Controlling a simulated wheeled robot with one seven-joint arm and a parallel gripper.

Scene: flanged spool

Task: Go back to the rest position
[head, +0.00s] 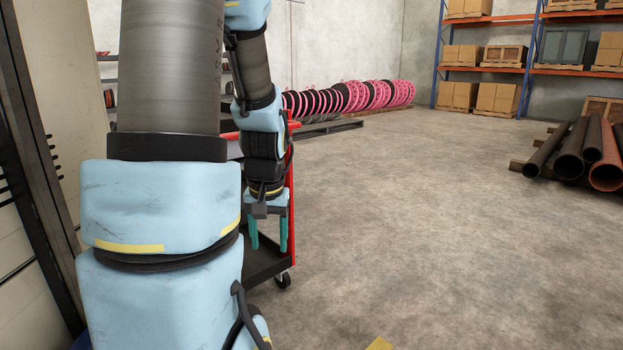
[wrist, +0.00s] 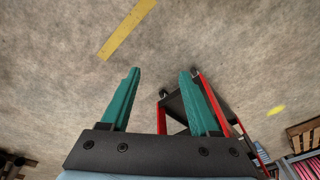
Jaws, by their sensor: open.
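My gripper (head: 268,240) hangs down beside the red and black cart in the head view, its two green fingers apart and nothing between them. The cart (wrist: 178,106) shows behind the right finger, at a distance I cannot tell. In the head view the cart (head: 291,190) is mostly hidden behind my arm. No flanged spool shows in the gripper.
A row of pink and black spools (head: 365,96) lies along the back wall. Shelving (head: 537,45) with boxes stands at the back right. Dark pipes (head: 570,150) are stacked at the right. The middle floor is clear. A yellow stripe (wrist: 128,28) marks the floor.

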